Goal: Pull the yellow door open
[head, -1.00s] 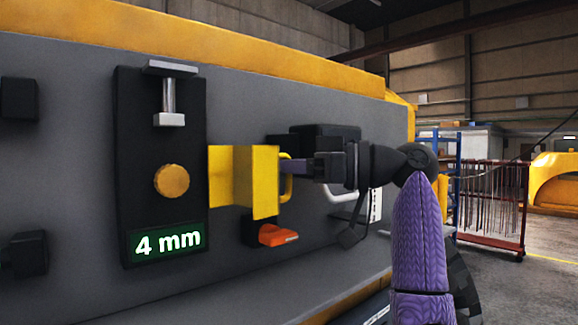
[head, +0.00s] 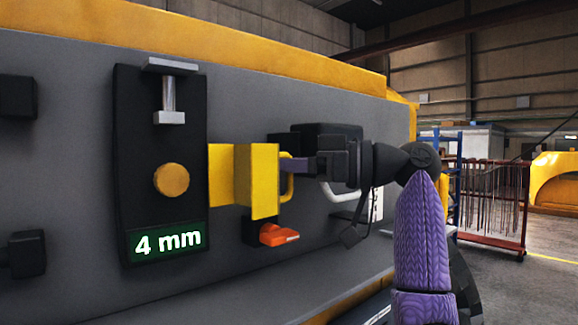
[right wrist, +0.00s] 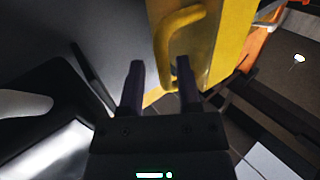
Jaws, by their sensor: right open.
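The yellow door (head: 263,182) stands out from the grey machine face in the middle of the head view. Its yellow loop handle (head: 289,188) is on its right side. My right gripper (head: 294,167) reaches in from the right, with its fingers at the handle. In the right wrist view the gripper (right wrist: 158,72) is open. The bar of the handle (right wrist: 162,45) lies between the lines of its two fingers, and the right finger overlaps the handle's opening. I cannot tell whether a finger touches the bar. The door (right wrist: 232,40) fills the upper right there. My left gripper is not in view.
An orange lever (head: 278,235) sits just below the door. Left of the door is a black panel (head: 140,180) with a yellow knob (head: 172,180) and a "4 mm" display (head: 167,242). A red rack (head: 492,205) stands on the open floor at the right.

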